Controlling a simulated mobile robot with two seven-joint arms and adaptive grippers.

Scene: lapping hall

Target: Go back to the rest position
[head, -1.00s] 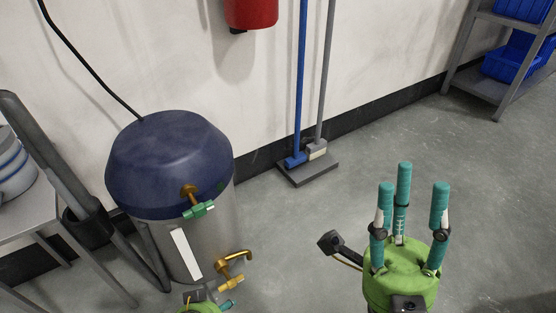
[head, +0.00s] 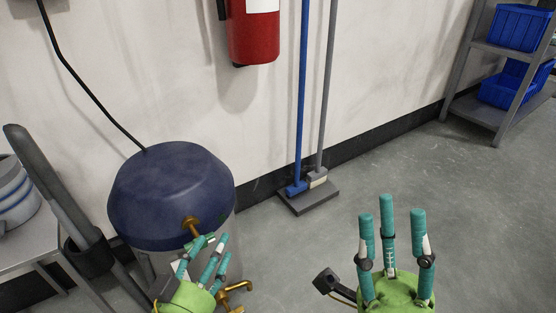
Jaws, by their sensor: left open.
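My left gripper (head: 207,255) is at the lower left of the head view, in front of the blue-topped tank (head: 165,190). Its teal fingers are spread and open, with nothing seen between them. They overlap the upper brass tap (head: 190,224) and its green handle; I cannot tell whether they touch. My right gripper (head: 392,228) is at the lower right, its three teal fingers pointing up, apart and empty, over bare floor.
A brass spout (head: 238,288) shows beside my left gripper. A metal table (head: 30,240) stands at the left. A red extinguisher (head: 253,35) hangs on the wall. A broom and mop stand on a grey base (head: 310,198). A shelf (head: 478,110) with blue bins is at the right. Floor between is clear.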

